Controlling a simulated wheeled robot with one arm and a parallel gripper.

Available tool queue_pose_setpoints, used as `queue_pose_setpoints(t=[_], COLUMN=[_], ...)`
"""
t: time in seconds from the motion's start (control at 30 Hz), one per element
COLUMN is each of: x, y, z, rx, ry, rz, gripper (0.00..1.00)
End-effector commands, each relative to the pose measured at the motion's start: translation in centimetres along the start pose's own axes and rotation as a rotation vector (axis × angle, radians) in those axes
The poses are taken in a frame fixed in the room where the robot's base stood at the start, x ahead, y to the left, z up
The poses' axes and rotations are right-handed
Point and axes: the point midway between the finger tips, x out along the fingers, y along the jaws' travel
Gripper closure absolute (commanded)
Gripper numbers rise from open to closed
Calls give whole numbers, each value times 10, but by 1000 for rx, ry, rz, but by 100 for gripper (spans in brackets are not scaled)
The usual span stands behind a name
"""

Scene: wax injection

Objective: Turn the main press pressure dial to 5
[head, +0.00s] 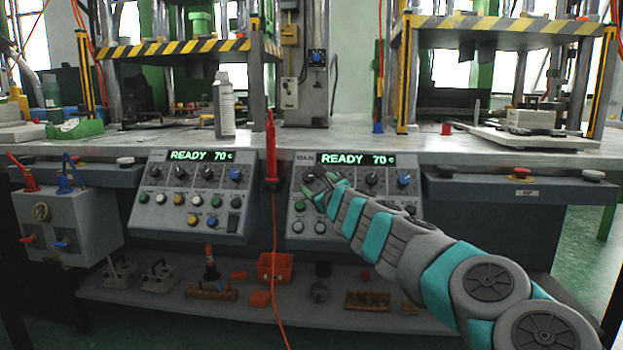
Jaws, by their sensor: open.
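The main press panel (303,225) is the right-hand control box, labelled MAIN, with a green display (357,159) reading READY 70 C. A row of dials runs under the display. The leftmost dial (308,175) is dark, another dark dial (372,179) is farther right, and a blue dial (404,178) is at the right end. My gripper (317,187) is open and empty at the left part of this row, close to the leftmost dial. I cannot tell whether it touches it. My fingers and arm cover part of the row and the buttons below. Dial markings are too small to read.
A second panel (150,212) with similar dials stands to the left. A red tool (270,150) with an orange cable hangs between the panels. A shelf (180,304) below holds small parts and an orange bin (274,267).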

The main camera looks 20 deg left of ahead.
Motion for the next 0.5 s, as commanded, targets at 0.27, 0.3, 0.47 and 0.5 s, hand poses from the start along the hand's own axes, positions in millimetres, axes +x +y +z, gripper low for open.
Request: queue_pose_setpoints(t=[0.27, 0.3, 0.47, 0.5], x=[19, 21, 27, 28], y=[0, -1, 0, 0], z=[1, 1, 0, 0], rx=[-2, -2, -1, -1], ry=[1, 1, 1, 0], rz=[1, 0, 0, 0], gripper=[32, 32, 32, 32])
